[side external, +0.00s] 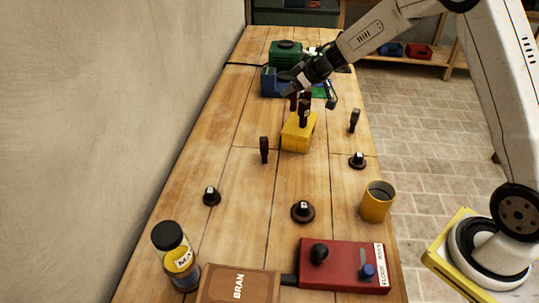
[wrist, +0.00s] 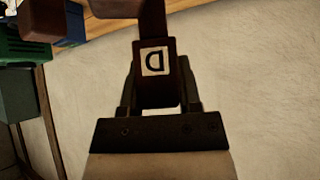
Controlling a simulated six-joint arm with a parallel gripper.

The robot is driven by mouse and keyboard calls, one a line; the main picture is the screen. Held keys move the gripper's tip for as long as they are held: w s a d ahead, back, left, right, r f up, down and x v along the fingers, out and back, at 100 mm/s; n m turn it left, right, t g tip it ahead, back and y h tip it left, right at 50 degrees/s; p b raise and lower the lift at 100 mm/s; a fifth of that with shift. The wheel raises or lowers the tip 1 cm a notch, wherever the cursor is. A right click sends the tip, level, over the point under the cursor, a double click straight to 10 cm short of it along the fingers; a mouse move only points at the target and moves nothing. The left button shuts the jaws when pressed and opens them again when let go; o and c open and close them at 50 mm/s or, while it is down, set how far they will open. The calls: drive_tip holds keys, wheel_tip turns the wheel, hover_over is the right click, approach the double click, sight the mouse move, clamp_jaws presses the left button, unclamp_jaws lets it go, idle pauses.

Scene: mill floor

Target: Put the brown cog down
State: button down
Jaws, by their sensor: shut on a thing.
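My gripper (side external: 303,95) is over the far middle of the bench, pointing down. It is shut on a dark brown piece with a white label, which I take as the brown cog (side external: 304,114). In the wrist view the brown cog (wrist: 155,92) is a narrow upright shape lettered D between the fingers. Its lower end overlaps the top of a yellow block (side external: 298,139) in the side view; I cannot tell whether they touch. Round brown pieces with white-marked knobs stand nearer: one left (side external: 212,196), one middle (side external: 303,211), one right (side external: 357,161).
Upright brown pegs stand left (side external: 264,149) and right (side external: 354,120) of the yellow block. Green and blue boxes (side external: 285,54) are behind. A yellow mug (side external: 377,202), red box (side external: 343,265), jar (side external: 175,258) and brown book (side external: 238,287) are in front. Bare wood lies between.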

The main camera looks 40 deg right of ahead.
drive_tip(key=shift+f, duration=0.6)
drive_tip(key=shift+c, duration=1.5)
unclamp_jaws()
drive_tip(key=shift+r, duration=0.15)
drive_tip(key=shift+r, duration=0.4)
drive_tip(key=shift+s+d+r, duration=0.1)
drive_tip(key=shift+s+r, duration=0.05)
drive_tip(key=shift+r, duration=0.15)
drive_tip(key=v, duration=1.1)
drive_tip(key=shift+s, duration=0.25)
drive_tip(key=shift+r, duration=0.15)
